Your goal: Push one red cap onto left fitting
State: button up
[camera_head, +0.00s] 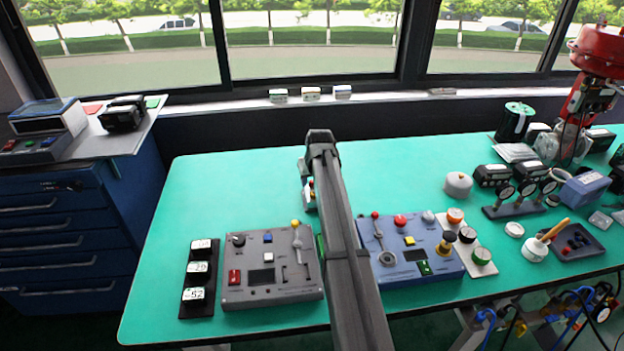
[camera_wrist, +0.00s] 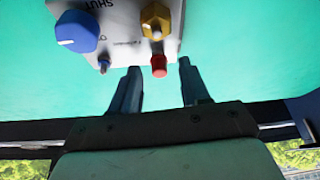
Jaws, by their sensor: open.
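In the wrist view a pale device (camera_wrist: 115,25) marked SHUT carries a blue knob (camera_wrist: 77,30) and a brass fitting (camera_wrist: 155,18). A red cap (camera_wrist: 159,66) sits at the device's edge below the brass fitting. A small bare grey fitting (camera_wrist: 103,65) sticks out of the same edge further left. My gripper (camera_wrist: 158,68) is open, with one finger on each side of the red cap; contact is not clear. In the head view a small device (camera_head: 307,192) is partly hidden behind my arm, and my fingers are hidden. I cannot tell which fitting is the left one.
A grey control panel (camera_head: 268,265) and a blue control panel (camera_head: 410,250) stand on the green table (camera_head: 220,185) either side of my arm. A black numbered strip (camera_head: 197,278) lies at left. Gauges (camera_head: 515,190) and a red valve (camera_head: 590,80) are at right. The table's back left is clear.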

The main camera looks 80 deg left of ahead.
jog(key=v, duration=1.3)
jog(key=shift+r, duration=0.45)
jog(key=shift+d, duration=0.1)
